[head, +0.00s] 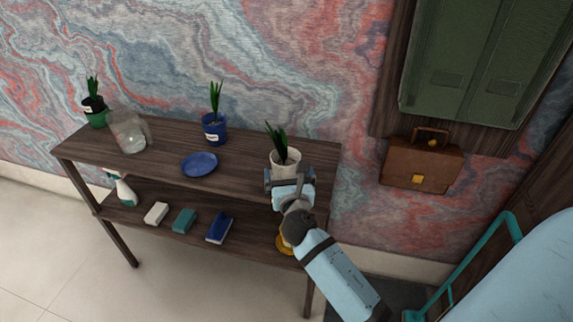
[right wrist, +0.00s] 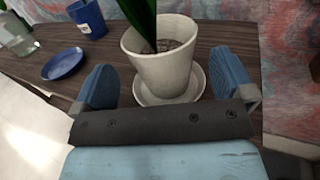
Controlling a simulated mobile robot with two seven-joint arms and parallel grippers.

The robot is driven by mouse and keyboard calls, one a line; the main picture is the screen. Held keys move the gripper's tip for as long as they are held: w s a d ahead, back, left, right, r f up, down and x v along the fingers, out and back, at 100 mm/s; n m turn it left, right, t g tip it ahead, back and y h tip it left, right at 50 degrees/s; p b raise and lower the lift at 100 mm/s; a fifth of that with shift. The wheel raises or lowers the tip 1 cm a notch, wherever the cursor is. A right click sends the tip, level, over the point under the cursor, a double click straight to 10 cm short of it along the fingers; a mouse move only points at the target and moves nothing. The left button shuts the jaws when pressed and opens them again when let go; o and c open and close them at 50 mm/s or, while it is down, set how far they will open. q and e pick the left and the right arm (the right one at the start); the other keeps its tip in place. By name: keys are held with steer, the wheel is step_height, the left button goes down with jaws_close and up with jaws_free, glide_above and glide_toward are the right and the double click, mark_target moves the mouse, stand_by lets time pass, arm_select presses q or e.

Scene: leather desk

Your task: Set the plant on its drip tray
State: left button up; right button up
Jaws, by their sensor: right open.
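A potted plant in a white pot (head: 285,161) stands near the right end of the shelf unit's top. In the right wrist view the white pot (right wrist: 165,68) appears upright on a white saucer (right wrist: 143,98). My right gripper (head: 288,180) is open at the near side of this pot, its two blue fingers apart to either side. A second plant in a blue pot (head: 214,131) stands further left at the back. A blue saucer (head: 200,164) lies empty in front of it, apart from the pot. My left gripper is out of view.
The dark wooden top (head: 240,172) also holds a glass jug (head: 130,133) and a green-potted plant (head: 95,112) at left. The lower shelf holds a spray bottle (head: 126,191) and several small items. A brown briefcase (head: 421,165) is at right.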

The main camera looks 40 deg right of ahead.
steer(key=shift+v, duration=1.4)
